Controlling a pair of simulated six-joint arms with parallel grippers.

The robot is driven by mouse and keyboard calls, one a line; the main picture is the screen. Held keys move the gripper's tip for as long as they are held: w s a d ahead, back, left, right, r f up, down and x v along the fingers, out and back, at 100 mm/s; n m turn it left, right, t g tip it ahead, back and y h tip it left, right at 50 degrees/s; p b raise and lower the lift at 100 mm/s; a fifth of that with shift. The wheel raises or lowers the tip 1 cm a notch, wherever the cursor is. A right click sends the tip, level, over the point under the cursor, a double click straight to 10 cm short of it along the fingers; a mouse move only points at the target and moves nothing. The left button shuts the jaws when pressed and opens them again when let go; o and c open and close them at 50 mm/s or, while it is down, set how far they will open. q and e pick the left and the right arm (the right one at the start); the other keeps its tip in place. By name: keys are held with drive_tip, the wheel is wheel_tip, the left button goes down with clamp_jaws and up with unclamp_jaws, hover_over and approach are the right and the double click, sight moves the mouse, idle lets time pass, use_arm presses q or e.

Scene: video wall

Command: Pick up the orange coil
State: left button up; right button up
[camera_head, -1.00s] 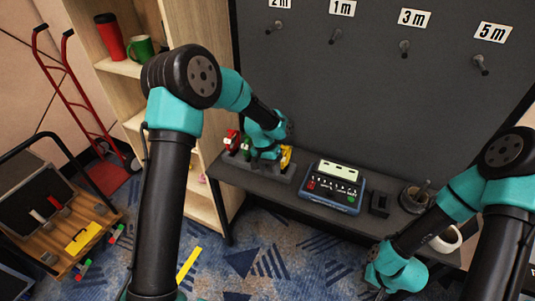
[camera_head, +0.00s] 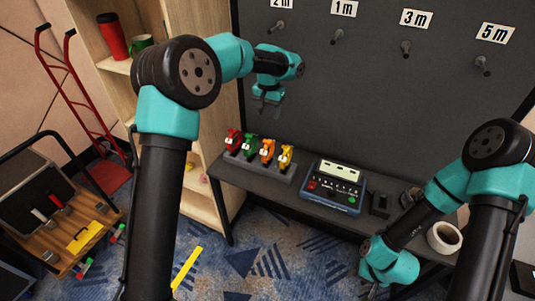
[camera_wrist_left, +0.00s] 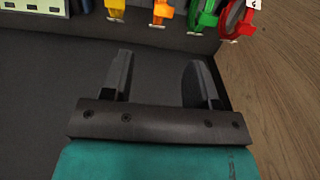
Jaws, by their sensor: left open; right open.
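The orange coil (camera_head: 266,151) stands in a dark holder on the shelf, third from the left, between the green coil (camera_head: 249,146) and the yellow coil (camera_head: 285,158); a red coil (camera_head: 233,140) is leftmost. In the left wrist view the orange coil (camera_wrist_left: 163,12) is at the top, cut off by the frame edge. My left gripper (camera_head: 265,104) is open and empty, above the coils and apart from them. Its open fingers also show in the left wrist view (camera_wrist_left: 158,80). My right gripper (camera_head: 377,289) is low at the shelf's front, its fingertips small and partly hidden.
A label printer (camera_head: 335,187) sits right of the coils on the dark shelf (camera_head: 230,176). A white roll (camera_head: 444,237) is near my right arm. Pegs labelled by length, such as 3 m (camera_head: 406,48), line the wall panel. A red mug-like tumbler (camera_head: 111,37) stands on the wooden shelving.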

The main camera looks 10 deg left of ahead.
sight(268, 142)
use_arm(q)
wheel_tip(268, 142, down, 12)
drive_tip(key=shift+r, duration=0.2)
drive_tip(key=shift+f, duration=0.15)
wheel_tip(268, 142, down, 5)
drive_tip(key=shift+a+r, duration=0.1)
idle(0.6)
drive_tip(key=c, duration=0.9)
